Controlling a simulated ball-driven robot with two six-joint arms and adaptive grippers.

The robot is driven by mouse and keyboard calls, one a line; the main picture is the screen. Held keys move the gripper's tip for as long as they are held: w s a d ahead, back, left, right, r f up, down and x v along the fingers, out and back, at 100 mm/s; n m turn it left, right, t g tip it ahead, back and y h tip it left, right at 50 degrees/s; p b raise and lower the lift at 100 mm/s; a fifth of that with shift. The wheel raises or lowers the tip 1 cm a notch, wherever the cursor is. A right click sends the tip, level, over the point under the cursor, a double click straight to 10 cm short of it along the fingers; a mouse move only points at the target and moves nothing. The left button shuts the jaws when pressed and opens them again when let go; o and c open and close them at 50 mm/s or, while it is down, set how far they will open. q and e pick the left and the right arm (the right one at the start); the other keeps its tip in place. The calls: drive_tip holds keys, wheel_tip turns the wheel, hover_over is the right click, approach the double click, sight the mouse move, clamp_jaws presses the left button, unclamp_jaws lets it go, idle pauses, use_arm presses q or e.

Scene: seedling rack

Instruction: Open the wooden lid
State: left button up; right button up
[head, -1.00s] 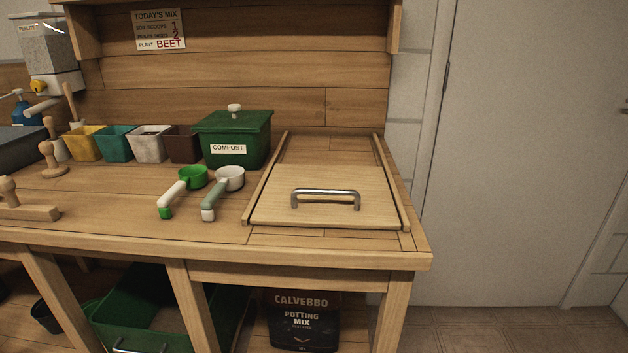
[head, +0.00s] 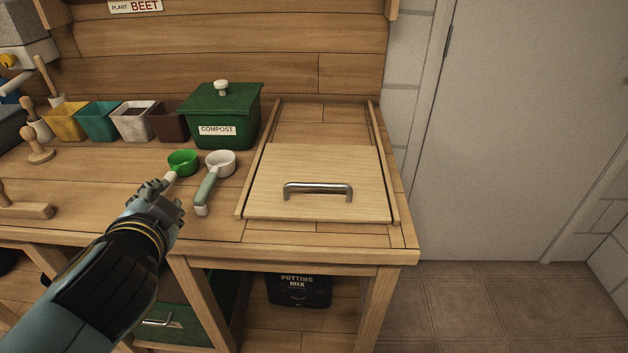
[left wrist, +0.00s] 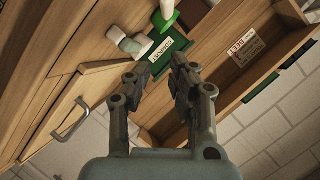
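The wooden lid (head: 320,165) is a pale flat board lying between two side rails on the right part of the bench. It lies flat and covers the front part of the railed area. Its metal bar handle (head: 318,187) is near its front edge. In the left wrist view the handle (left wrist: 71,119) shows at the left. My left gripper (head: 155,192) is over the bench's front, left of the lid and in front of the scoops, apart from the handle. The left wrist view shows its two fingers (left wrist: 152,85) apart with nothing between them. My right gripper is not in view.
Coloured pots (head: 98,122) line the back. The bench right of the lid is narrow.

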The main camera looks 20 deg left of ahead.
use_arm(q)
drive_tip(key=w+d+r+m+t+h, duration=0.1)
drive_tip(key=w+d+m+t+h, duration=0.1)
drive_tip(key=w+d+m+t, duration=0.25)
drive_tip(key=m+h, duration=0.8)
drive_tip(key=m, duration=0.2)
approach(314, 188)
drive_tip(key=shift+w+d+r+g, duration=0.15)
drive_tip(key=shift+w+d+g, duration=0.05)
drive_tip(key=shift+w+g, duration=0.1)
drive_tip(key=x, duration=0.8)
drive_tip(key=shift+w+a+b, duration=0.1)
drive_tip(key=shift+w+b, duration=0.3)
drive_tip(key=shift+w, duration=0.7)
clamp_jaws()
